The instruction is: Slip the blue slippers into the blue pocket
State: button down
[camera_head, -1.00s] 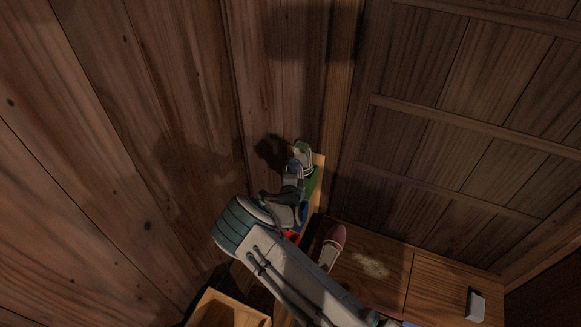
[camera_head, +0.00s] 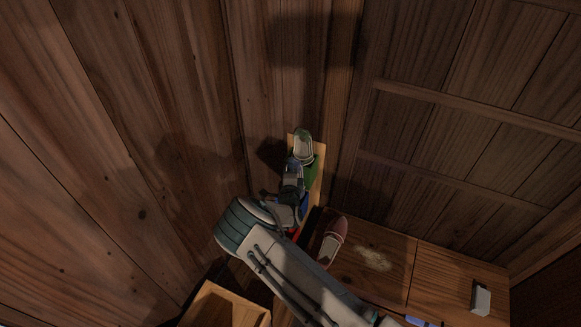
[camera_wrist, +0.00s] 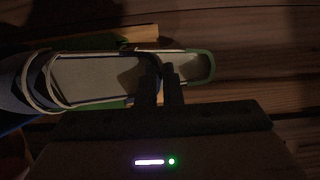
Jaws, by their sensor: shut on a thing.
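My gripper (camera_head: 292,180) is shut on the heel end of a blue slipper (camera_wrist: 100,78). In the wrist view its fingers (camera_wrist: 165,78) close at the heel edge; the grey insole shows, and the dark blue toe with pale bands lies at the left. In the head view the slipper (camera_head: 293,163) is mostly hidden by my wrist. The blue pocket (camera_head: 304,200) shows as a small patch on the wooden rack, partly behind my gripper. Whether the toe is inside the pocket cannot be told. I see no second blue slipper.
A green slipper (camera_head: 303,147) stands in the green pocket (camera_head: 311,171) at the rack's top. A red pocket (camera_head: 294,233) sits lower. A pink slipper (camera_head: 334,240) lies on the wooden cabinet (camera_head: 390,280). An open wooden box (camera_head: 225,305) is at bottom left. Walls are close.

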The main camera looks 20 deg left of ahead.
jog(key=shift+f+b, duration=0.9)
jog(key=shift+f, duration=0.45)
jog(key=c, duration=1.5)
grip_release()
jog(key=b+v, duration=0.1)
jog(key=v, duration=1.3)
jog(key=shift+a, duration=0.1)
jog(key=shift+w+r, duration=0.1)
jog(key=shift+w, duration=0.05)
